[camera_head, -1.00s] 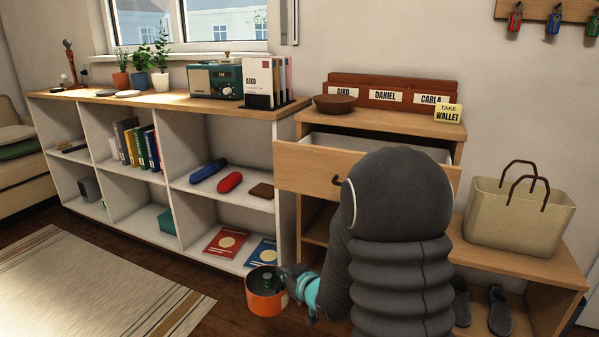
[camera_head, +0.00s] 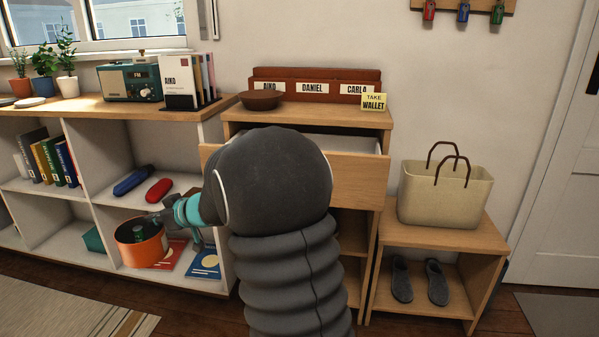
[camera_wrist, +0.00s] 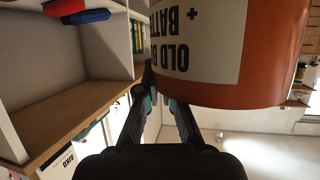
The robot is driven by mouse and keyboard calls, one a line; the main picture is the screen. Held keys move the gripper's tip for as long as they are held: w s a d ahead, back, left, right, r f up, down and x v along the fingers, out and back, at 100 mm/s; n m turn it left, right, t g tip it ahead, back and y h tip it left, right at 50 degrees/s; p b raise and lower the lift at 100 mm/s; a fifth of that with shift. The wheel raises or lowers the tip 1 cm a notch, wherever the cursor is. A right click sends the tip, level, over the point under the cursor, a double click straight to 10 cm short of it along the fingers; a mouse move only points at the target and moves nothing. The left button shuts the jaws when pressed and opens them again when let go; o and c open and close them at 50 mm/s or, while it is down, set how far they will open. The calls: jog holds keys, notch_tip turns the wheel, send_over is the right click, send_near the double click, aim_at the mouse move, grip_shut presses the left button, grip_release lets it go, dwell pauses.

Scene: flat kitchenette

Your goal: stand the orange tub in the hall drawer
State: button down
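The orange tub (camera_head: 152,252) is held in the air in front of the low shelf unit, fairly upright, with its open top up and something dark and green inside. My gripper (camera_head: 150,222) is shut on the tub's rim, its fingers partly hidden by the tub. In the wrist view the tub (camera_wrist: 275,55) fills the upper right, its white label upside down, beside my gripper (camera_wrist: 160,90). The hall drawer (camera_head: 362,180) is pulled open, to the right of the tub and higher. My arm hides its left part; the pale inside (camera_head: 350,143) shows only partly.
A brown bowl (camera_head: 262,100), letter rack (camera_head: 312,75) and yellow note (camera_head: 374,102) are on the cabinet top above the drawer. A tote bag (camera_head: 445,195) stands on a bench at right, slippers (camera_head: 402,282) below. Shelf dividers and edges are close to the tub.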

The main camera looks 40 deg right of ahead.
jog(key=w+d+r+p, duration=0.1)
jog(key=d+r, duration=0.2)
jog(key=r, duration=0.6)
jog(key=w+d+r+n, duration=0.1)
jog(key=d+r, duration=0.3)
jog(key=r, duration=0.6)
jog(key=d+r+p, duration=0.1)
jog(key=d+r, duration=0.2)
jog(key=r, duration=0.6)
jog(key=s+d+f+m+h+p, duration=0.1)
jog(key=s+d+f, duration=0.15)
jog(key=d, duration=0.65)
jog(key=s+d+f+m+t, duration=0.1)
jog(key=s+d, duration=0.3)
jog(key=d, duration=0.6)
jog(key=s+d+f+m+h+p, duration=0.15)
jog(key=s+d, duration=0.25)
jog(key=d, duration=0.5)
jog(key=shift+s+d+f+b, duration=0.15)
jog(key=shift+f+b, duration=0.6)
jog(key=shift+f, duration=2.05)
jog(key=shift+w+d+f+b, duration=0.15)
jog(key=shift+f+b, duration=0.6)
jog(key=shift+f, duration=2.05)
jog(key=shift+s, duration=0.1)
